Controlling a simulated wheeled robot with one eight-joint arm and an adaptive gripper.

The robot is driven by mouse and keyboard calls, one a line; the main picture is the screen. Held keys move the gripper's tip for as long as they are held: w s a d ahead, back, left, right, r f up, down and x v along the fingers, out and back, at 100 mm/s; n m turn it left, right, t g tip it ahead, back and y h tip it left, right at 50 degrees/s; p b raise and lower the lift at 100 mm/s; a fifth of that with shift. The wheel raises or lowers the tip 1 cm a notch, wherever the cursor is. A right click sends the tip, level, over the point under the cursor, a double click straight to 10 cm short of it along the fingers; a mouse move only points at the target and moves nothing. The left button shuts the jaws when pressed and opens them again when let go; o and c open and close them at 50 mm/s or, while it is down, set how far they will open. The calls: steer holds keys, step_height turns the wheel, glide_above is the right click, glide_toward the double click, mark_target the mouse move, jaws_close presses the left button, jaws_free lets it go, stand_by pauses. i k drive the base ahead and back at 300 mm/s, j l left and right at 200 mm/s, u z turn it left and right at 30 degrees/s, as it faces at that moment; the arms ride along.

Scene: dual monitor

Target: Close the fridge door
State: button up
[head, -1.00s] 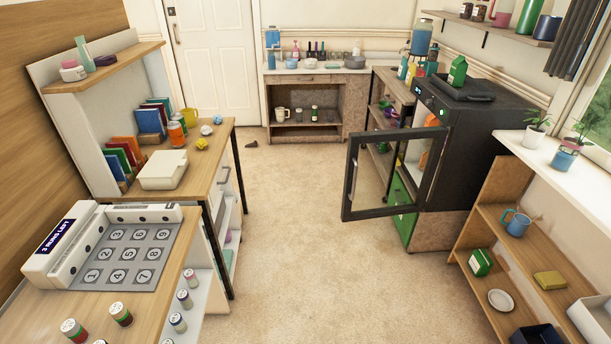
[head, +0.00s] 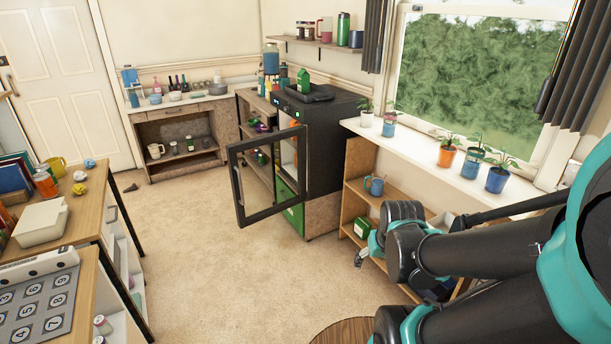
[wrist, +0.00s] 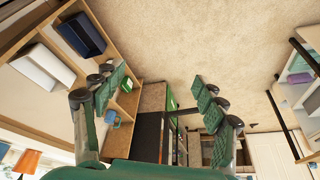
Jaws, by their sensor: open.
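The black fridge (head: 335,145) stands on the right side of the room in the head view. Its glass door (head: 264,176) with a black frame is swung wide open to the left, out over the carpet. My gripper (wrist: 160,95) shows in the wrist view with its two green-padded fingers spread and nothing between them. Part of the fridge (wrist: 149,135) shows between the fingers in the wrist view.
A wooden shelf unit (head: 357,170) with a blue mug (head: 375,186) stands right of the fridge, below a windowsill with potted plants. A desk (head: 88,215) is at the left. A round wooden top (head: 345,331) shows at the bottom. Carpet before the door is clear.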

mark_target(232, 149)
steer(key=u, duration=0.5)
steer(key=i+j+u, duration=0.2)
steer(key=j, duration=0.3)
steer(key=i+j+u, duration=0.25)
steer(key=i+j, duration=0.1)
steer(key=j, duration=0.05)
